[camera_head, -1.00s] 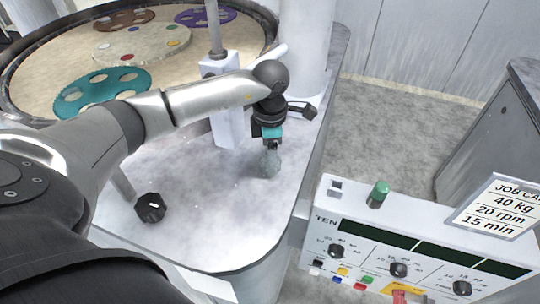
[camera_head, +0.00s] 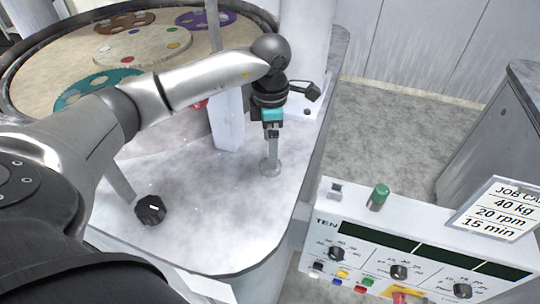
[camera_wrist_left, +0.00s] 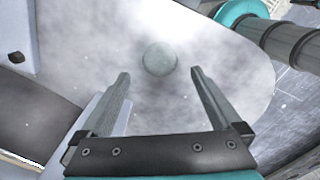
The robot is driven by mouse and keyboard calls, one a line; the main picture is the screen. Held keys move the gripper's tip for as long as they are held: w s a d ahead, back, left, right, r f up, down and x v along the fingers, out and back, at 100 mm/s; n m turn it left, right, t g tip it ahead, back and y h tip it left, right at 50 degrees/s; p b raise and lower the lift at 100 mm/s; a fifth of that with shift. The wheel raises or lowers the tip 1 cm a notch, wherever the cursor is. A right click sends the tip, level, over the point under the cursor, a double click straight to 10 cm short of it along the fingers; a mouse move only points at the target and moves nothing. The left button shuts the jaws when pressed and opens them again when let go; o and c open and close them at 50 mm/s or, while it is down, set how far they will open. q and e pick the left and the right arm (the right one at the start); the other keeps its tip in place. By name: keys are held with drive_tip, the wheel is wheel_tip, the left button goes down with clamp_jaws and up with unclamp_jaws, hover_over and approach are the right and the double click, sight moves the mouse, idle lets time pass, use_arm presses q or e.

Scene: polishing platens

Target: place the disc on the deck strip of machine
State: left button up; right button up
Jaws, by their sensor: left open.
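The disc (camera_head: 271,168) is small, round and grey-green. It lies flat on the pale deck strip (camera_head: 215,215) of the machine, near its right edge. My left gripper (camera_head: 270,154) points down just over the disc in the head view. In the left wrist view the disc (camera_wrist_left: 160,58) shows whole beyond the fingertips, and the two fingers (camera_wrist_left: 160,77) are spread apart with nothing between them. My right gripper is not in view.
A black knob (camera_head: 150,209) stands on the deck to the left. A white post (camera_head: 227,125) rises behind the gripper. A control panel (camera_head: 415,245) with a green button (camera_head: 379,197) sits at lower right. The round platen (camera_head: 50,65) lies at upper left.

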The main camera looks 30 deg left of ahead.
use_arm(q)
wheel_tip(320, 180, up, 7)
idle(0.4)
